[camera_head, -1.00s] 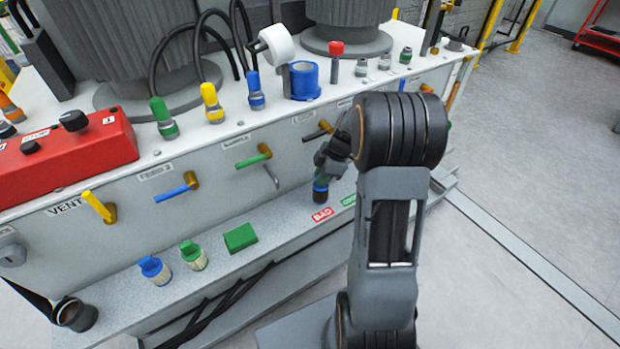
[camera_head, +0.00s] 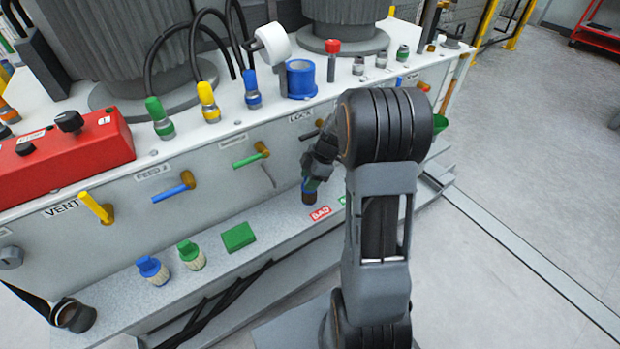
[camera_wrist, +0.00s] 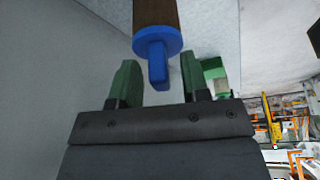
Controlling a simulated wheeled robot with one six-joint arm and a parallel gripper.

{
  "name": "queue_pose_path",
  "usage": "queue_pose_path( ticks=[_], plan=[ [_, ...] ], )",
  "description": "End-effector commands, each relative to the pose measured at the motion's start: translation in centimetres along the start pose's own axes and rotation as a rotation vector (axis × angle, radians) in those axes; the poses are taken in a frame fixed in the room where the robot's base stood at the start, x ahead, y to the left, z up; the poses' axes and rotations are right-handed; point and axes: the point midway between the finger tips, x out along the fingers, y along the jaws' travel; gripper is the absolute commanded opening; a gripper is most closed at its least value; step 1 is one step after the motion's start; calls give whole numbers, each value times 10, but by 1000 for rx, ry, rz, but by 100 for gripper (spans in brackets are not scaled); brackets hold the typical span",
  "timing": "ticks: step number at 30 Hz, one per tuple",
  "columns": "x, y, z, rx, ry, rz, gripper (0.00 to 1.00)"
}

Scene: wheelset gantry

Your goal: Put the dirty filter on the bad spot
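The dirty filter (camera_head: 309,196) has a brown body and a blue cap with a tab. In the head view its lower end is at the ledge just behind and left of the red BAD label (camera_head: 320,213). I cannot tell for sure whether it rests on the ledge. In the wrist view the filter (camera_wrist: 155,14) shows its blue cap and tab. My gripper (camera_wrist: 157,80) is open, with its green fingers on either side of the tab and a gap on both sides. In the head view my gripper (camera_head: 312,182) is partly hidden by my arm.
A blue-capped filter (camera_head: 153,271), a green-capped filter (camera_head: 192,256) and a green block (camera_head: 238,237) are farther left on the ledge (camera_head: 280,222). Coloured valve handles, such as the green one (camera_head: 249,160), stick out above it. A green label (camera_head: 342,199) is partly hidden by my arm.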

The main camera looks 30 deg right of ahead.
Motion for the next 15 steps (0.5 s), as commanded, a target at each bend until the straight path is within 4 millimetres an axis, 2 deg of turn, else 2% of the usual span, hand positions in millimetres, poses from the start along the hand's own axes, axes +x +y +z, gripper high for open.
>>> queue_pose_path(
  ticks=[7,11,15],
  plan=[
    [-3,0,-1,0,0,0,42],
    [-20,1,-2,0,0,3,42],
    [-27,0,26,6,1,1,42]
  ],
)
